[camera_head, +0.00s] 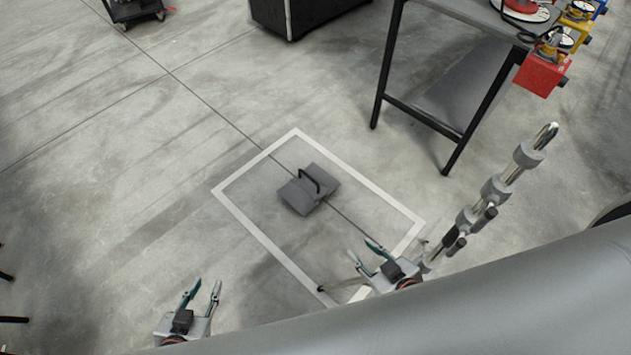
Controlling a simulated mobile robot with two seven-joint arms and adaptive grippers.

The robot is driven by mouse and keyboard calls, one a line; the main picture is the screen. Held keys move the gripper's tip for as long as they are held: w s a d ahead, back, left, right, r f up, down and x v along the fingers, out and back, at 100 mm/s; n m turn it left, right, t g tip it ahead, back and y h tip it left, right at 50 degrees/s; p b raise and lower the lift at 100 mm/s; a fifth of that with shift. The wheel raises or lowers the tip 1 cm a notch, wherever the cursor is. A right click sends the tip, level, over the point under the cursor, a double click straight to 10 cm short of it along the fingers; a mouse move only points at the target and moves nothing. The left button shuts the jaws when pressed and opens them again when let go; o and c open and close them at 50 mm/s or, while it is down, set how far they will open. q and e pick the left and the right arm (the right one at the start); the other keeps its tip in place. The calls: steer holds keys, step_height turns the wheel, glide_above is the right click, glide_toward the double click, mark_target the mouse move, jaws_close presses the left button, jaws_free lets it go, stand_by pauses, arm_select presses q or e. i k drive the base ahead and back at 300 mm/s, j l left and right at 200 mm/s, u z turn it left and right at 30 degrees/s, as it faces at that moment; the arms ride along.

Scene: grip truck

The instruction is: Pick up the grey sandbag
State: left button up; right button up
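The grey sandbag (300,196) lies on the concrete floor inside a white taped rectangle (247,225). It has two flat halves and a dark strap handle arching up over its middle. My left gripper (203,291) is at the bottom left, outside the tape, with its fingers apart and nothing between them. My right gripper (364,254) is below and right of the sandbag, over the near right part of the rectangle. Its fingers are apart and empty. Neither gripper touches the sandbag.
A dark-legged table (440,125) stands at the upper right, with red and yellow devices (541,72) at its edge. A metal stand with grey clamps (495,188) is at the right. A black case (290,15) and a wheeled cart (133,10) are at the back. The left floor is mostly clear.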

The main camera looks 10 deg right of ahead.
mark_target(304, 191)
steer(key=i+j+z, duration=0.35)
steer(key=j, duration=0.2)
steer(key=i+j+z, duration=0.2)
steer(key=i+j+u, duration=0.3)
steer(key=i+j, duration=0.3)
steer(key=i, duration=0.6)
